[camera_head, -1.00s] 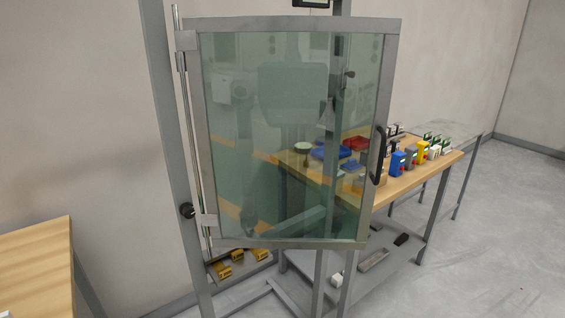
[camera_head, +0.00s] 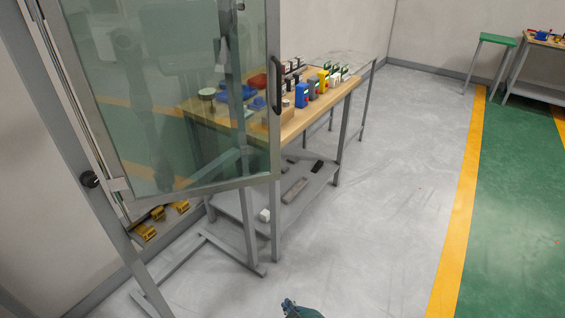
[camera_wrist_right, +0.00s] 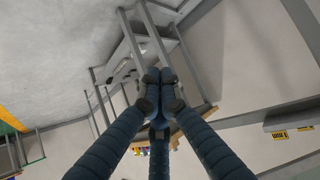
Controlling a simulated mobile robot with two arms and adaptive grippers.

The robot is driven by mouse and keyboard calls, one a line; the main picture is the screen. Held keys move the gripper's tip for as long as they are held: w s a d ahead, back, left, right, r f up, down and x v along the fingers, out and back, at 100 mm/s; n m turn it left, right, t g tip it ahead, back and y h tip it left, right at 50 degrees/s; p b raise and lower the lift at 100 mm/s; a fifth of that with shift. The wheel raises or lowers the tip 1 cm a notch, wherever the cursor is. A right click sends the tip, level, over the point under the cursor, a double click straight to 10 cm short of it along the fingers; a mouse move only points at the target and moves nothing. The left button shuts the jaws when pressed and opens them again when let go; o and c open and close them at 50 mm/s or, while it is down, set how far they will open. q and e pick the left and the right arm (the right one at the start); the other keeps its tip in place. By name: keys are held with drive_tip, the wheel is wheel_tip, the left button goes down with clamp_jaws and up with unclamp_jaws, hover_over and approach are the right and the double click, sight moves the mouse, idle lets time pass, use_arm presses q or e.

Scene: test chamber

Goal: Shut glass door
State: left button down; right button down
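The glass door (camera_head: 170,95) has a grey metal frame and hangs on hinges at a grey post (camera_head: 88,180) on the left in the head view. It stands open, its free edge away from the upright post seen through the glass. Its dark handle (camera_head: 276,85) is on the right edge. The top of the door is cut off. My right gripper (camera_head: 298,308) only peeks in at the bottom edge, well below and apart from the handle. In the right wrist view its blue-grey fingers (camera_wrist_right: 159,80) meet at the tips, with nothing seen between them. My left gripper is not in view.
A wooden workbench (camera_head: 297,122) with blue, yellow and red items stands behind the door. The door stand's metal feet (camera_head: 215,240) reach over the floor. Grey floor (camera_head: 370,220) is clear on the right, up to a yellow line (camera_head: 460,200). A green stool (camera_head: 497,39) stands far right.

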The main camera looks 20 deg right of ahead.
drive_tip(key=w+d+r+t, duration=0.1)
drive_tip(key=w+r+t, duration=0.15)
drive_tip(key=r, duration=0.75)
drive_tip(key=w+d+r+t, duration=0.15)
drive_tip(key=w+r, duration=0.25)
drive_tip(key=r, duration=0.5)
drive_tip(key=m+t+h, duration=0.1)
drive_tip(key=m+t, duration=0.1)
drive_tip(key=t, duration=0.2)
approach(279, 156)
drive_tip(key=w+p, duration=0.2)
drive_tip(key=w, duration=0.1)
drive_tip(key=w+p, duration=0.1)
drive_tip(key=w, duration=0.1)
drive_tip(key=shift+w+a+r+p, duration=0.1)
drive_tip(key=shift+w+r+p, duration=0.15)
drive_tip(key=shift+r+p, duration=0.1)
drive_tip(key=shift+w+f, duration=0.2)
drive_tip(key=shift+w, duration=0.55)
drive_tip(key=shift+w, duration=0.1)
